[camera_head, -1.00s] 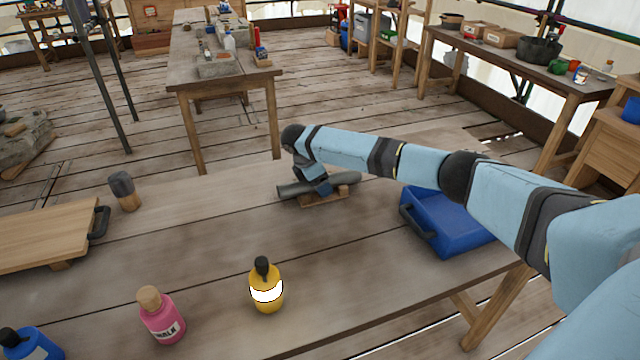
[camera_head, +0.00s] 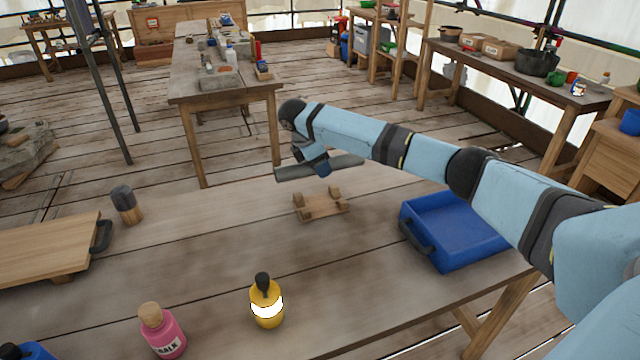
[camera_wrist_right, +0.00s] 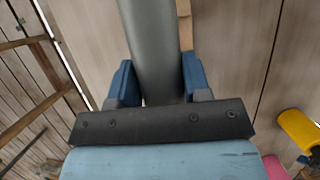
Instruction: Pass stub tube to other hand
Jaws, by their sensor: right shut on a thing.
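The stub tube (camera_head: 345,162) is a dark grey cylinder held roughly level in the air above the wooden cradle (camera_head: 322,206). My right gripper (camera_head: 322,166) is shut on the tube near its middle. In the right wrist view the tube (camera_wrist_right: 152,45) passes between the two blue fingers of the right gripper (camera_wrist_right: 158,85). The cradle stands empty on the workbench, with its upright pegs showing. My left gripper is not in view.
A blue tray (camera_head: 462,258) lies right of the cradle. A yellow bottle (camera_head: 267,305) and a pink chalk bottle (camera_head: 163,335) stand in front. The bench middle is clear.

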